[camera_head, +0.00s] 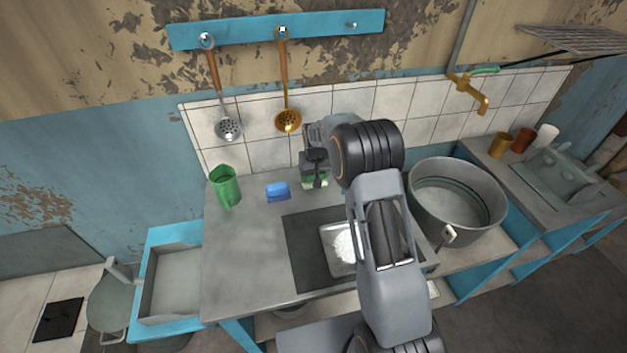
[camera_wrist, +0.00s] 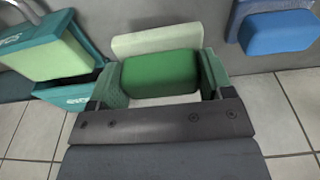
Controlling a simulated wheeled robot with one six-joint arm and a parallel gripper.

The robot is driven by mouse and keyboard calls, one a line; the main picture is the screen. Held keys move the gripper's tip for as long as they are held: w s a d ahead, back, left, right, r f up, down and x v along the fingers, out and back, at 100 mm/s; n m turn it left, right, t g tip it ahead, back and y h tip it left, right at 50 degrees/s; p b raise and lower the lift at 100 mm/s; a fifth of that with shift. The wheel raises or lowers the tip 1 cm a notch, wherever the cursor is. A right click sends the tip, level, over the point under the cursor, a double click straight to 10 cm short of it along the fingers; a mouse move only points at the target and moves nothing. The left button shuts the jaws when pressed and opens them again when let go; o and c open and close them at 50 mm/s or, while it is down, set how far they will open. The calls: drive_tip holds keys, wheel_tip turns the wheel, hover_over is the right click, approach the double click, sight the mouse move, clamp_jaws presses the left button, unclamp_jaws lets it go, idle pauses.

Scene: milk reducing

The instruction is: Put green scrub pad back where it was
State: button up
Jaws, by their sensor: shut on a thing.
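My gripper (camera_wrist: 163,78) is shut on the green scrub pad (camera_wrist: 160,72), which sits between its two fingers in the wrist view. A pale green-white piece (camera_wrist: 157,40) shows just beyond the pad; I cannot tell if it is part of it. In the head view, my gripper (camera_head: 316,160) is over the back of the counter near the tiled wall, and my arm hides much of it. A teal box (camera_wrist: 62,55) with a pale green face stands left of my gripper in the wrist view. I cannot tell if the pad touches the counter.
A blue sponge (camera_head: 277,191) lies on the counter (camera_head: 245,250), and it also shows in the wrist view (camera_wrist: 279,32). A sink tray (camera_head: 335,238) and a large metal pot (camera_head: 457,200) are nearby. The counter's front left is clear.

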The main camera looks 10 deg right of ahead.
drive_tip(key=shift+w+f, duration=0.2)
drive_tip(key=shift+f, duration=0.1)
drive_tip(key=shift+f+p, duration=0.5)
drive_tip(key=shift+f, duration=1.05)
drive_tip(key=shift+f, duration=0.15)
drive_tip(key=o, duration=0.9)
